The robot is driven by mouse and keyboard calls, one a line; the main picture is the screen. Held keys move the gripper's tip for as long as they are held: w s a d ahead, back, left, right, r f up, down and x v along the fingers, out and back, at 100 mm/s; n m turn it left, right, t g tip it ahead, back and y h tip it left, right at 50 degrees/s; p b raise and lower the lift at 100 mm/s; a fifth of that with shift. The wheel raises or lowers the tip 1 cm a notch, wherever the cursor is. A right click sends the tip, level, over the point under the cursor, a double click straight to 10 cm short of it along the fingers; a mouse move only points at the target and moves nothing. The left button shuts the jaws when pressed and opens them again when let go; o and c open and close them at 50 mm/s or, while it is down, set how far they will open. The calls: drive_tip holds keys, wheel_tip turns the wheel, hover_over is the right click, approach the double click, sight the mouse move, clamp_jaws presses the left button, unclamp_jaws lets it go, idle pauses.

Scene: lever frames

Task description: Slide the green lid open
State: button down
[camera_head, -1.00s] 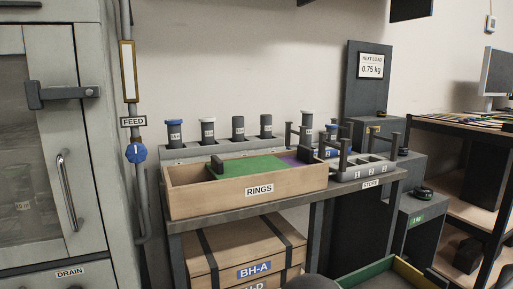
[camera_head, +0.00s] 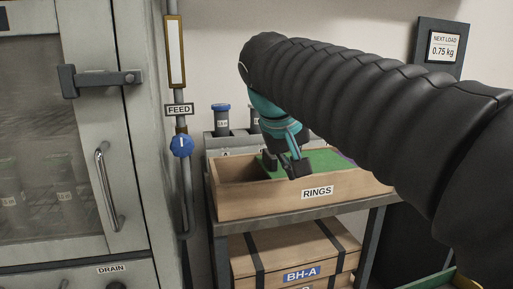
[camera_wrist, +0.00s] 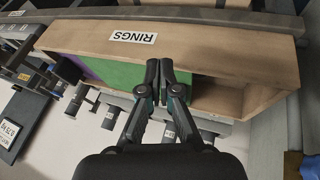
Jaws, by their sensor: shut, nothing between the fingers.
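The green lid (camera_head: 325,160) lies in the wooden box labelled RINGS (camera_head: 240,202), covering its middle and right part. The box's left end is uncovered. My gripper (camera_head: 298,170) is shut and empty, over the box near that end. In the wrist view, where the box appears upside down, the shut fingertips (camera_wrist: 164,66) overlap the green lid (camera_wrist: 120,74). Whether they touch the lid or the dark piece cannot be told.
A purple patch (camera_wrist: 88,67) shows beyond the lid's far end. Dark blue-capped posts (camera_head: 221,118) stand behind the box. A pole with a blue knob (camera_head: 181,146) and a grey cabinet (camera_head: 100,130) stand at left. A crate (camera_head: 290,250) sits below.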

drive_tip(key=w+a+r+h, duration=0.2)
drive_tip(key=w+a+r, duration=0.4)
drive_tip(key=a, duration=0.4)
drive_tip(key=shift+m+t+y, duration=0.3)
drive_tip(key=shift+t, duration=0.1)
drive_tip(key=b+x, duration=0.1)
drive_tip(key=x, duration=0.7)
drive_tip(key=shift+d, duration=0.2)
